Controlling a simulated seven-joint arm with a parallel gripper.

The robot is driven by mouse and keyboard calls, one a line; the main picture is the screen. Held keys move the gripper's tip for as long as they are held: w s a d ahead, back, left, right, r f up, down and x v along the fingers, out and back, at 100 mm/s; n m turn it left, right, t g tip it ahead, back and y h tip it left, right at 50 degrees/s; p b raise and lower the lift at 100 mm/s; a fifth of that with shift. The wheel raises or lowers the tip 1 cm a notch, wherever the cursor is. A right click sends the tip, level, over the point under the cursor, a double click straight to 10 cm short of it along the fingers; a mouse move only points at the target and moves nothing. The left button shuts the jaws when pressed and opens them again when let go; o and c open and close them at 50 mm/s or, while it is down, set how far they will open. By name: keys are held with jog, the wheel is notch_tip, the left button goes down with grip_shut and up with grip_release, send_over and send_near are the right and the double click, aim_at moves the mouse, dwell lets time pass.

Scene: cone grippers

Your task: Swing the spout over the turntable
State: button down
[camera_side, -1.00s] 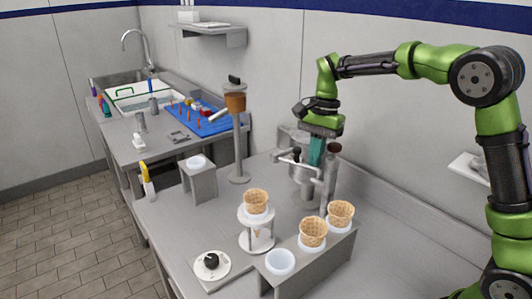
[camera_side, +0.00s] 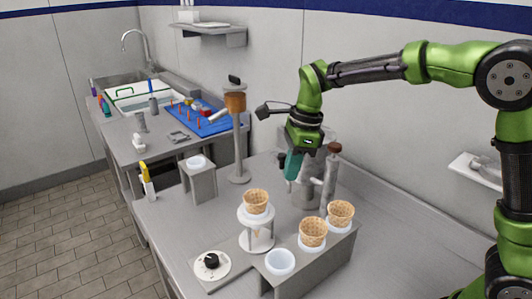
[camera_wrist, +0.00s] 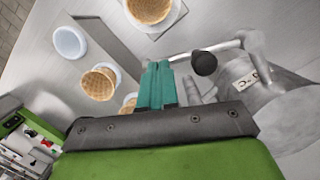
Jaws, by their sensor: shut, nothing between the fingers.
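The spout is a thin grey pipe (camera_wrist: 228,45) on a grey machine (camera_side: 309,196), with a black ball knob (camera_wrist: 204,63) below it in the wrist view. My gripper (camera_side: 290,178) has its teal fingers shut and empty, pointing down in front of the machine. In the wrist view the shut fingers (camera_wrist: 157,68) are just left of the knob; I cannot tell whether they touch the pipe. A waffle cone (camera_side: 256,201) stands upright in a white ring holder (camera_side: 257,224). Which part is the turntable is unclear; a round white disc with a black knob (camera_side: 211,262) lies in front.
A grey block (camera_side: 318,267) holds an empty white cup (camera_side: 280,261) and two waffle cones (camera_side: 312,232). A dispenser post (camera_side: 239,155) stands behind left, near a small stand (camera_side: 199,183). The counter between the post and the ring holder is clear.

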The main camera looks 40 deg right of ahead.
jog(key=shift+w+a+m+t+h, duration=0.15)
jog(key=shift+w+a+m, duration=0.4)
jog(key=shift+a+m, duration=0.3)
jog(key=shift+w+a+m+t+h, duration=0.1)
jog(key=shift+w+a+m, duration=0.45)
jog(key=shift+a+m, duration=0.25)
jog(key=shift+w+a+m+t+h, duration=0.1)
jog(key=shift+w+a+m+h, duration=0.05)
jog(key=shift+w+a+m, duration=0.55)
jog(key=shift+s+a, duration=0.1)
jog(key=shift+r, duration=0.1)
notch_tip(320, 180, up, 10)
jog(key=s+d, duration=0.1)
jog(key=shift+s, duration=0.25)
